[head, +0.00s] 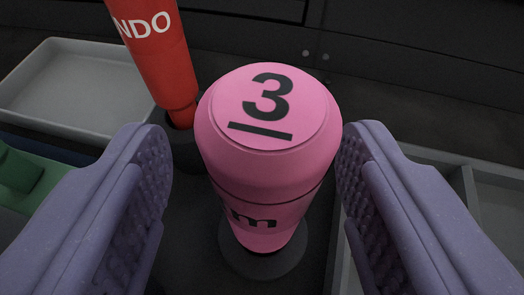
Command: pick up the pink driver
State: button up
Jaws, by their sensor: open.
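The pink driver (262,187) stands upright in the middle of the head view. Its rounded top carries a black underlined 3, and a black letter m shows lower on its side. Its lower end meets a dark round base or holder (290,258); what lies below is hidden. My gripper (257,170) is open, with one purple ridged finger to the left of the driver and one to the right. A gap shows between each finger and the driver, narrower on the right.
A red tool (158,55) with white letters stands tilted in a dark holder (185,148) close behind left. A grey tray (62,85) lies at the back left. A green object (22,180) is at the left edge. A grey compartmented bin (497,190) is at right.

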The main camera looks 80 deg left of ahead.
jog(key=shift+w+a+f+b, duration=0.25)
jog(key=shift+a+f, duration=0.2)
jog(key=shift+a, duration=0.15)
jog(key=shift+w+a+f+b, duration=0.25)
jog(key=shift+a+f, duration=0.15)
jog(key=shift+a, duration=0.5)
grip_shut()
notch_tip(320, 180, up, 10)
jog(key=p, duration=0.5)
jog(key=c, duration=0.8)
grip_release()
jog(key=shift+r, duration=0.1)
grip_shut()
